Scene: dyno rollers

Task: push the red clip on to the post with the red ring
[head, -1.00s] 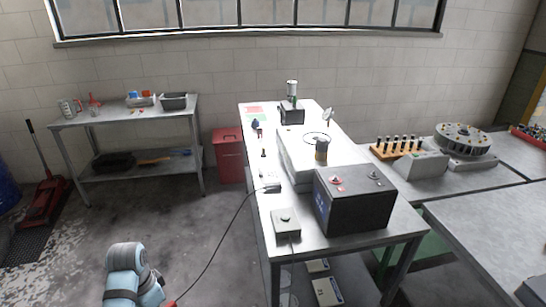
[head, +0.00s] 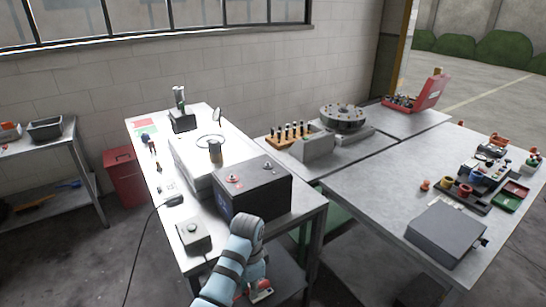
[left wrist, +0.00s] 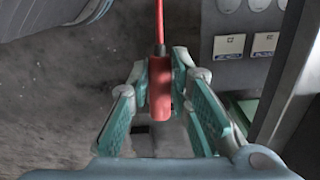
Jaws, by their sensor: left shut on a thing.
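My left gripper (left wrist: 161,72) is shut on the red clip (left wrist: 160,100), which has a red cable running up out of the left wrist view. In the head view my left arm comes up from the bottom, and the gripper is partly hidden low in front of the near table; a bit of red (head: 262,290) shows there. The post with the red ring (head: 232,178) stands on top of the black box (head: 262,196), near its left side. A second, darker post (head: 265,167) is to its right. The clip is apart from the box. My right gripper is out of view.
The near table (head: 178,228) also holds a small grey box (head: 193,235), a black cable and a white case (head: 190,165). A wide bench (head: 360,190) on the right carries a grey box (head: 446,235) and several small parts. Floor lies left of the table.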

